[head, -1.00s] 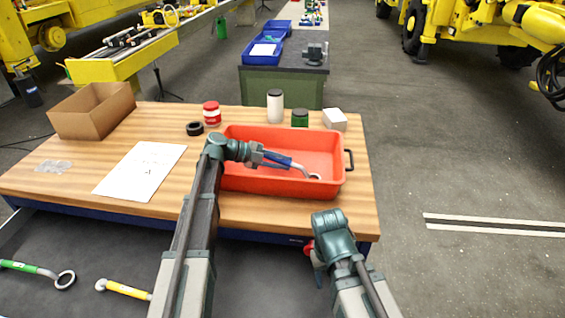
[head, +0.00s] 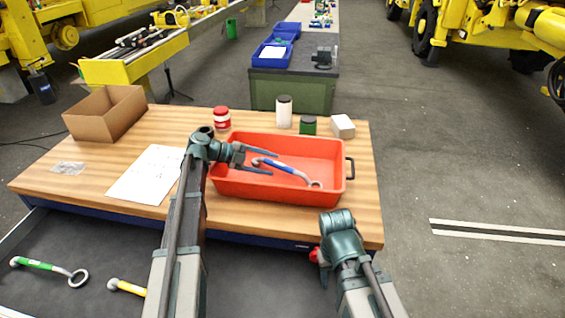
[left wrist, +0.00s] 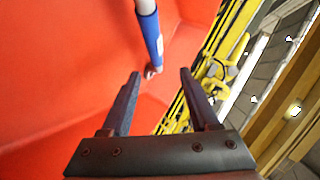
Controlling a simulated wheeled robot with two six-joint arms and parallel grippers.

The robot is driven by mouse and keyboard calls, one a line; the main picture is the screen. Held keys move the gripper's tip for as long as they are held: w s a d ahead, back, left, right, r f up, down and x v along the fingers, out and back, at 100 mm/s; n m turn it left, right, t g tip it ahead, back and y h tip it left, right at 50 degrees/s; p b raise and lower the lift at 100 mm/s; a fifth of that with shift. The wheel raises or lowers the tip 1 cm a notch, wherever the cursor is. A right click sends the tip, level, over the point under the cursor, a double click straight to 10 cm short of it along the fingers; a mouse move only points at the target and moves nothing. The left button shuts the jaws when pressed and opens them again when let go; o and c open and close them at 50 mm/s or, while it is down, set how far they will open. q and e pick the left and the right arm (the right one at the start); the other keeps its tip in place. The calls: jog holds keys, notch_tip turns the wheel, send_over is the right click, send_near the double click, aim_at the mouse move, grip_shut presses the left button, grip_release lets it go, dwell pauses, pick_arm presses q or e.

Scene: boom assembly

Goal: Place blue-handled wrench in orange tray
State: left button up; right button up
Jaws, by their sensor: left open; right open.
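The blue-handled wrench (head: 284,169) lies inside the orange tray (head: 236,188) on the wooden table, its ring end toward the right front. My left gripper (head: 262,163) is open over the tray's left part, its fingers beside the wrench's left end and apart from it. In the left wrist view, the blue handle (left wrist: 150,34) shows beyond the open, empty fingers (left wrist: 160,88), against the orange tray surface (left wrist: 60,60). My right gripper (head: 318,256) is at the front right, away from the tray; its fingers are mostly hidden.
A cardboard box (head: 106,114), a paper sheet (head: 146,175), a red-lidded jar (head: 222,119), a white canister (head: 284,112), a green jar (head: 308,125) and a white box (head: 342,126) stand around the tray. Green (head: 42,265) and yellow (head: 128,287) wrenches lie in the drawer below.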

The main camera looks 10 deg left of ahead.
pick_arm(q)
jog(key=shift+p+v, duration=0.75)
jog(key=shift+v, duration=2)
